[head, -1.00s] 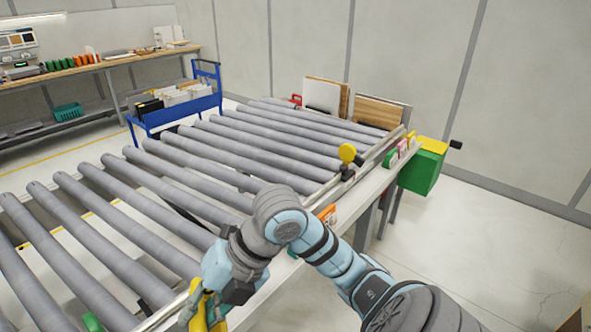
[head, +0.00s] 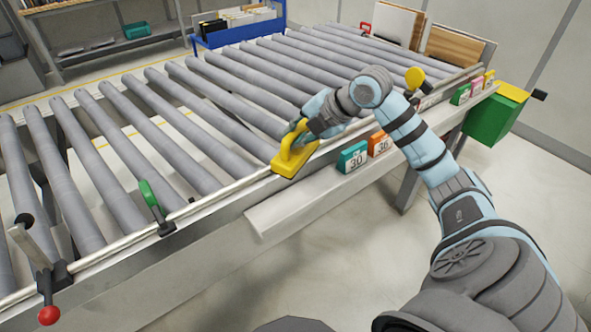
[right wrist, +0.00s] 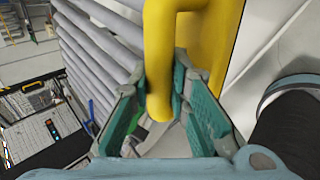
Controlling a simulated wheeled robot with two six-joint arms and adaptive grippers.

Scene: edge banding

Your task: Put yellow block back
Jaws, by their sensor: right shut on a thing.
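The yellow block (head: 294,164) has a loop-shaped handle and is near the front rail of the roller conveyor, close above or on it; I cannot tell if it touches. My right gripper (head: 297,130) is shut on the block's handle from above. In the right wrist view, the teal fingers (right wrist: 178,95) sit on both sides of the yellow handle (right wrist: 160,60). My left gripper is out of view.
The roller conveyor (head: 150,130) fills the left and middle. Its front rail carries a green-handled stop (head: 149,193), a red-knobbed lever (head: 48,314) and a yellow knob (head: 415,77). Numbered teal (head: 353,157) and orange (head: 379,144) cards stand on the front ledge (head: 300,205). A green box (head: 492,120) hangs right.

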